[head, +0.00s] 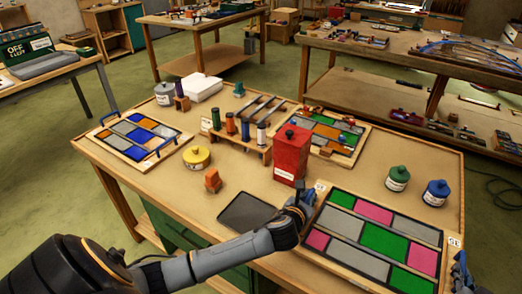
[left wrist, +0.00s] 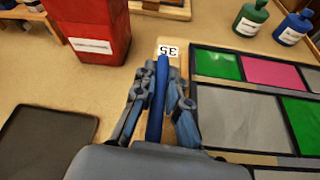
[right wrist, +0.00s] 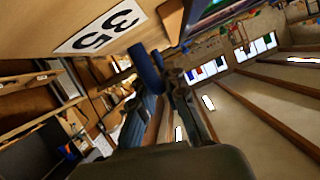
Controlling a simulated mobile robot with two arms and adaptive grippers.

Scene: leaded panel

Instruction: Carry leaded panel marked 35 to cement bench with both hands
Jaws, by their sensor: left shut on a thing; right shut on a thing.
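The leaded panel marked 35 (head: 362,240) has green, pink and grey panes in a wooden frame at the front right of the table. Its 35 tag also shows in the left wrist view (left wrist: 168,51) and the right wrist view (right wrist: 98,32). My left gripper (head: 303,203) is shut on the blue handle (left wrist: 158,100) at the panel's left end. My right gripper (head: 462,272), partly cut off by the picture edge, is shut on the blue handle (right wrist: 145,68) at the right end. I cannot tell whether the panel touches the table. I cannot tell which bench is the cement bench.
A red box (head: 291,155) stands just behind the panel's left end. A green jar (head: 397,179) and a blue jar (head: 435,193) stand behind it. A dark tray (head: 246,211) lies left of my left gripper. Other benches stand at the back, with green floor between.

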